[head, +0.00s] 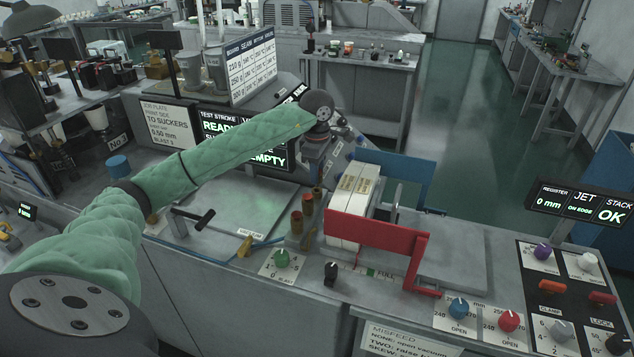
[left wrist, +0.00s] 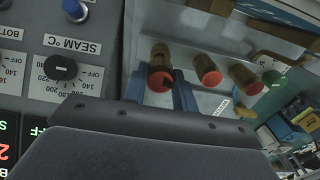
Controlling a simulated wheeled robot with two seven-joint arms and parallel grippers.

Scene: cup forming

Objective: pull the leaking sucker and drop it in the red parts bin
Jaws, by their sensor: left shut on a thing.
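In the left wrist view, several brown cylinders with red ends, which look like the suckers, stand in a row. The two blue fingers of my left gripper (left wrist: 158,88) are closed on the sides of the leftmost one, the held sucker (left wrist: 161,80). Two more suckers (left wrist: 208,72) (left wrist: 246,80) stand apart to its right. In the head view my left gripper (head: 326,158) is beyond the row, and its fingertips and the held sucker are hard to make out. Nearer suckers (head: 308,203) (head: 296,221) show upright on the machine top. I cannot identify the red parts bin. My right gripper is not in view.
A red bracket (head: 375,240) and a blue plate (head: 392,172) flank white carton blanks (head: 352,205) right of the suckers. A display panel (head: 580,203) stands at the right.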

